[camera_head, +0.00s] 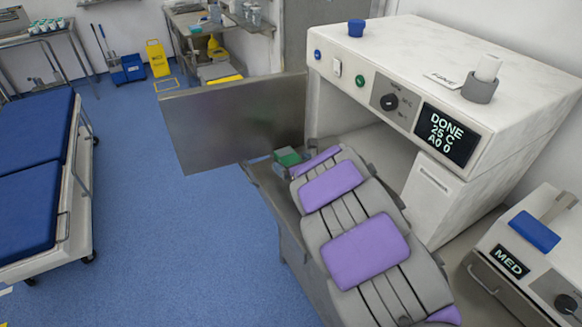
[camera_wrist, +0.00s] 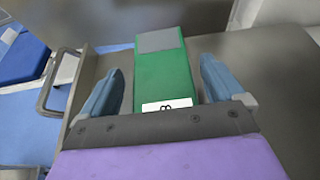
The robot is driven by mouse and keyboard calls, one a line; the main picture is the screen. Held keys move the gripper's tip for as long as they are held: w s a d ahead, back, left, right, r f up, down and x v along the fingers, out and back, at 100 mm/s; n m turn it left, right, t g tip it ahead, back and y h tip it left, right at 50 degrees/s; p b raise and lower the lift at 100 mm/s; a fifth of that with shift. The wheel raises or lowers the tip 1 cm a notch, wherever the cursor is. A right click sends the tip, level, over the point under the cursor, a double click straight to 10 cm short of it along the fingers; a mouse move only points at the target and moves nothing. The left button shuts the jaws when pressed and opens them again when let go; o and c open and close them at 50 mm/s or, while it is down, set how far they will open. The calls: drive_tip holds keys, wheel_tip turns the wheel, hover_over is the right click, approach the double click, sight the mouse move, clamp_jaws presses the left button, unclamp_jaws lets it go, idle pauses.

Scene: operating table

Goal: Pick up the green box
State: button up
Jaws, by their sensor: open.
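The green box (camera_wrist: 164,78) lies between the two blue fingers of my gripper (camera_wrist: 161,66) in the wrist view. It has a grey patch on its far end and a white label at its near end. A gap shows between each finger and the box, so my gripper is open around it and not clamped. In the head view a small part of the green box (camera_head: 288,157) shows just past the end of my purple-padded arm, which hides the rest of the gripper.
The white machine (camera_head: 440,50) stands beside my arm, its display reading DONE, with its grey door (camera_head: 235,120) swung open. A smaller MED unit (camera_head: 515,258) is at the lower right. A blue-topped bed (camera_head: 30,190) stands left; blue floor (camera_head: 165,240) between is clear.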

drive_tip(key=shift+d, duration=0.1)
drive_tip(key=shift+c, duration=1.3)
drive_tip(key=c, duration=1)
drive_tip(key=shift+r, duration=0.1)
